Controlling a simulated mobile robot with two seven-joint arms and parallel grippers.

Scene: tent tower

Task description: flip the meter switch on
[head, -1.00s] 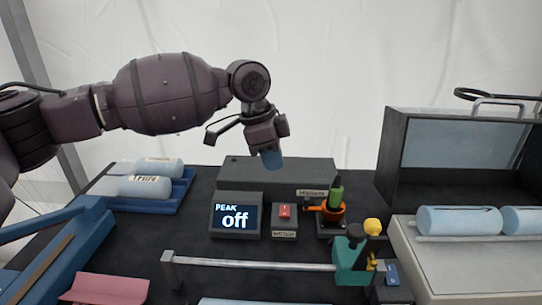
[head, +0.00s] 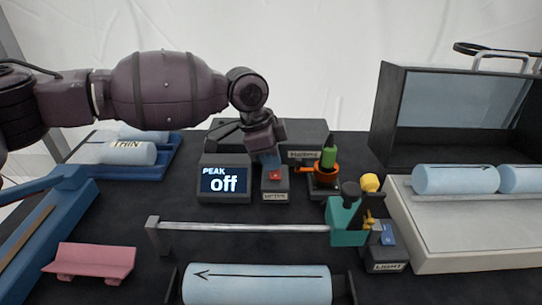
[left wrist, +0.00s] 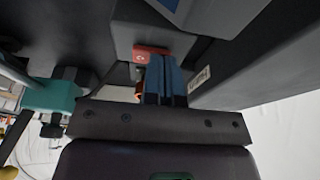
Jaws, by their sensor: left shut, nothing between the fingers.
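The meter (head: 224,180) is a dark box whose screen reads "PEAK off". Just right of it stands a small grey switch box (head: 275,190) with a red rocker switch (head: 275,175) on top; the switch also shows in the left wrist view (left wrist: 150,52). My left gripper (head: 269,160) is shut and empty, its blue fingertips pointing down at the red switch, right above or against its back part. I cannot tell whether they touch. In the left wrist view the fingers (left wrist: 165,80) cover part of the switch. My right gripper does not show.
An orange holder (head: 322,170) with a green-handled tool stands close right of the switch box. A metal rail (head: 240,227) with a teal carriage (head: 346,222) lies in front. A pink cradle (head: 92,262) and a blue cylinder (head: 255,285) are nearer. A dark open cabinet (head: 388,130) stands right.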

